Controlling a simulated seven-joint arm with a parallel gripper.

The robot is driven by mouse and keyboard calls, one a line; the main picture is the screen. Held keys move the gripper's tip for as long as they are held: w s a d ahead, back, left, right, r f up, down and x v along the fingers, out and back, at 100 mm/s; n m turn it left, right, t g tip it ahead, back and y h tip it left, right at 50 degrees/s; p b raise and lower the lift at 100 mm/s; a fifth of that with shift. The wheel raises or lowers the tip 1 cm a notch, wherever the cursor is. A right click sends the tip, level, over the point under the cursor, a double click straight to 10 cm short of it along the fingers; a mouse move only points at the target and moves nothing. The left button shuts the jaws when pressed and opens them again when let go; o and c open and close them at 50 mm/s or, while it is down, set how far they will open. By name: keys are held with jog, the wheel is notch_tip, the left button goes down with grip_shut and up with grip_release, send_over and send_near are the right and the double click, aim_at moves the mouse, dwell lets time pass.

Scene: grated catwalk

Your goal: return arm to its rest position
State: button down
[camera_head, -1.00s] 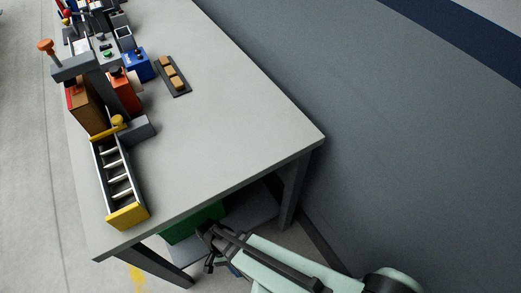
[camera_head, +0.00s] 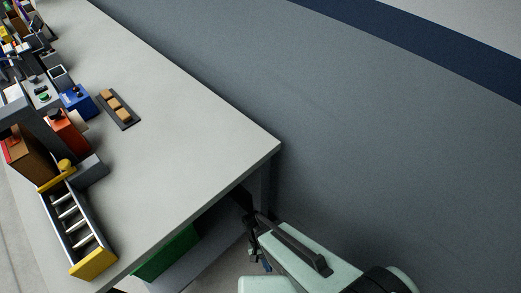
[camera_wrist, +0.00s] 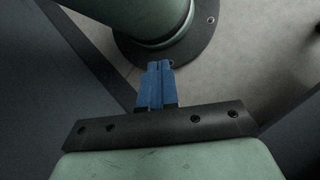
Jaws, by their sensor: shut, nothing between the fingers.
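My gripper shows in the wrist view with its two blue fingers (camera_wrist: 158,84) pressed together and nothing between them. Behind the fingers in that view are a pale green part of my own arm and a dark round flange. In the head view my pale green arm is folded at the bottom right, beside the near right corner of the table (camera_head: 190,130) and below its top. The gripper end (camera_head: 266,264) is small and dark there, and its fingertips are hard to make out.
A yellow-ended divided tray (camera_head: 75,228), a blue box (camera_head: 77,101), an orange box (camera_head: 67,132) and a dark strip with tan blocks (camera_head: 118,109) stand on the table's left side. A green bin (camera_head: 168,252) is under the table. A grey wall (camera_head: 370,130) rises at the right.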

jog(key=s+d+f+y, duration=0.1)
jog(key=d+y, duration=0.2)
jog(key=d, duration=1.1)
jog(key=shift+s+d+f+m, duration=0.2)
jog(key=shift+s+d+m, duration=0.05)
jog(key=shift+m, duration=0.05)
